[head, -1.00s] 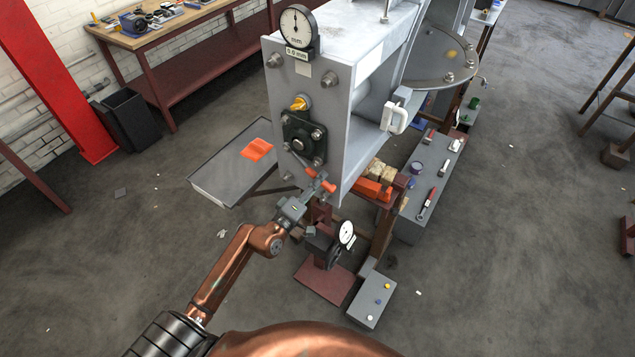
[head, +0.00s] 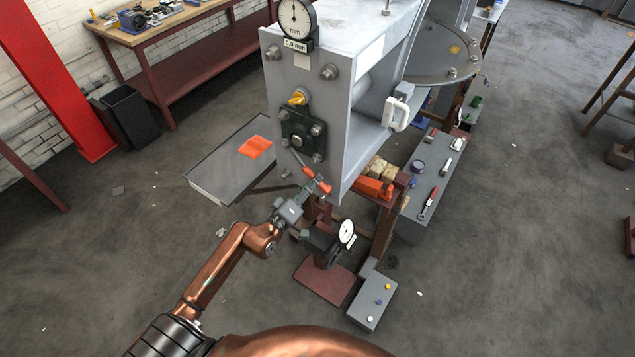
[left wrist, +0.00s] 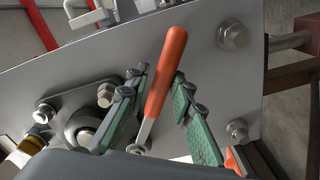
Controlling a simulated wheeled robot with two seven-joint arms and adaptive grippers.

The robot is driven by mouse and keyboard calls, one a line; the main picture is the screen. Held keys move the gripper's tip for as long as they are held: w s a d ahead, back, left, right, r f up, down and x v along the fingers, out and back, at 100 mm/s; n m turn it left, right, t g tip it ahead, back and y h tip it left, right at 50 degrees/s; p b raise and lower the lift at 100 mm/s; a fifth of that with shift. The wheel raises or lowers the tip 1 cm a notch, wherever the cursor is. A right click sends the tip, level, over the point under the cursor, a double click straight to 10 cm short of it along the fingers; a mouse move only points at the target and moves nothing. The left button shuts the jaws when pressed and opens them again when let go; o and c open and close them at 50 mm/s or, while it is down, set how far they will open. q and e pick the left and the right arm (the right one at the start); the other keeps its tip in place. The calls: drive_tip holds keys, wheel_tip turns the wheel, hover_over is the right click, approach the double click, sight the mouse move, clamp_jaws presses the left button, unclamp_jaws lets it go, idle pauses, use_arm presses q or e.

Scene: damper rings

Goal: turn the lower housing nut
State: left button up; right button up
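The dark green housing (head: 303,130) is bolted to the grey end plate of the machine; in the left wrist view it shows at lower left (left wrist: 80,125) with its nuts. A wrench with an orange-red handle (head: 316,183) slants down to the right from the housing's lower edge. In the left wrist view the handle (left wrist: 165,75) stands between my fingers, its metal shank running down to a nut (left wrist: 138,146) partly hidden by my gripper. My left gripper (head: 310,192) is open around the handle, with a gap visible on each side. My right gripper is not in view.
A dial gauge (head: 294,18) sits atop the plate. A grey tray (head: 215,175) with an orange cloth (head: 255,147) is left of it. A grey tool bench (head: 445,185) lies right.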

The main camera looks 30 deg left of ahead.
use_arm(q)
drive_tip(key=shift+a+f+m, duration=0.3)
drive_tip(key=shift+f+m, duration=0.25)
drive_tip(key=shift+m, duration=0.05)
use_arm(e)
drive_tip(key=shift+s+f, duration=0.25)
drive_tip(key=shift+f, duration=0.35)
use_arm(q)
drive_tip(key=shift+b, duration=0.3)
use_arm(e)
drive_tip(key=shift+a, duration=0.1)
use_arm(q)
drive_tip(key=a+f+m+b, duration=0.3)
drive_tip(key=shift+w+a+f+b, duration=0.1)
drive_tip(key=shift+w+b, duration=0.05)
drive_tip(key=shift+b, duration=0.2)
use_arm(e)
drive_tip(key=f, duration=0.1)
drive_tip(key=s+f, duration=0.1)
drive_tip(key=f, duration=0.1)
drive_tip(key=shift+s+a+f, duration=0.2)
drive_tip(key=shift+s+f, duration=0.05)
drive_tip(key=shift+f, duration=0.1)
